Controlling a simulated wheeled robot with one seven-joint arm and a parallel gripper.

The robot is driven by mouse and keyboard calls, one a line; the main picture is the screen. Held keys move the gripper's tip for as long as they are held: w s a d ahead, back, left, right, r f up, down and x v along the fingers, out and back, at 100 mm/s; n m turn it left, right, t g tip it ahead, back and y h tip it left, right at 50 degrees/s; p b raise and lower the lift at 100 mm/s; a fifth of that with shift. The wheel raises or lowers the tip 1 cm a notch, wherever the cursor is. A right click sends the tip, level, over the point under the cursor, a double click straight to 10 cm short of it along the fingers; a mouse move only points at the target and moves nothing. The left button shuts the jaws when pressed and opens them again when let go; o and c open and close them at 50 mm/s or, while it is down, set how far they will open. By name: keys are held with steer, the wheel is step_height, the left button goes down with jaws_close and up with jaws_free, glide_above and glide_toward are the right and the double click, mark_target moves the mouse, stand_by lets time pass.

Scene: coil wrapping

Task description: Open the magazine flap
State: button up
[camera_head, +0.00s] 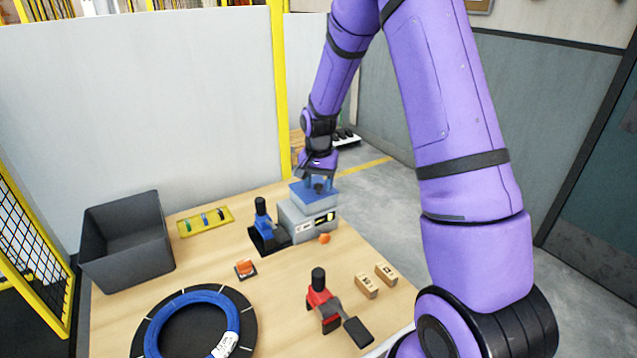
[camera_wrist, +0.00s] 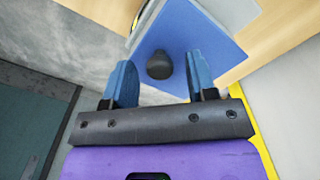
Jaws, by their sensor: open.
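The magazine is a grey box (camera_head: 300,223) at the back right of the table, with a blue flap (camera_head: 322,197) lying on its top. The flap looks closed. A dark round knob stands on the flap, and it shows clearly in the wrist view (camera_wrist: 159,66). The blue flap (camera_wrist: 205,45) fills the upper middle of that view. My gripper (camera_wrist: 163,82) is open, with its blue fingers on either side of the knob. I cannot tell whether a finger touches it. In the head view my gripper (camera_head: 317,178) is just above the flap.
A blue-handled tool (camera_head: 263,222) stands close left of the magazine. A grey bin (camera_head: 125,245), a yellow tray (camera_head: 190,228), a blue coil on a black disc (camera_head: 252,322), a red tool (camera_head: 322,303) and two wooden blocks (camera_head: 367,286) are on the table. Grey walls stand behind.

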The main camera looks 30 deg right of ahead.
steer(key=shift+c, duration=0.2)
jaws_close()
steer(key=shift+r, duration=0.1)
